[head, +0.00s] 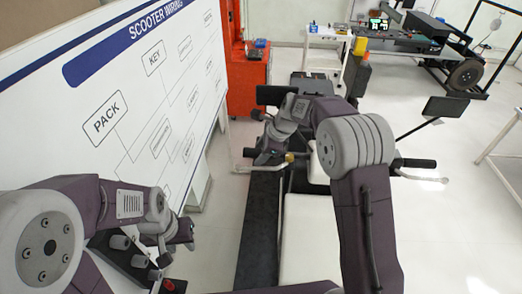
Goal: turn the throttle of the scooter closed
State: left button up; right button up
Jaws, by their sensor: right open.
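The scooter stands ahead of me, its pale seat (308,240) towards me. Its right handlebar has a black grip (413,163) with a silver lever (425,178) below it, both in plain view with no gripper near. The left handlebar's lever (246,168) shows, but its grip is mostly hidden by my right gripper. I cannot tell from the picture which grip is the throttle. My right gripper (266,152) is open at the left handlebar end; whether it touches is unclear. My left gripper (186,233) hangs at lower left, away from the scooter; its jaws are unclear.
A white wiring board (110,95) stands close along the left. Mirrors rise at left (275,95) and right (445,107) of the handlebars. A red cabinet (247,85) and white cart (325,50) stand behind. Floor on the right is clear.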

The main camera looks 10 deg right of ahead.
jog(key=shift+s, duration=0.1)
jog(key=shift+c, duration=0.8)
jog(key=shift+w+f, duration=0.1)
jog(key=shift+w, duration=0.15)
grip_shut()
jog(key=shift+s, duration=0.1)
jog(key=t+b, duration=0.2)
jog(key=b, duration=0.3)
jog(key=f+n+t+b, duration=0.1)
jog(key=t+b, duration=0.1)
jog(key=b, duration=0.4)
jog(key=shift+s+a+f, duration=0.1)
jog(key=shift+s+f, duration=0.1)
jog(key=shift+s, duration=0.2)
jog(key=shift+r+t+h+b, duration=0.3)
jog(key=shift+t+b, duration=0.2)
jog(key=shift+b, duration=0.15)
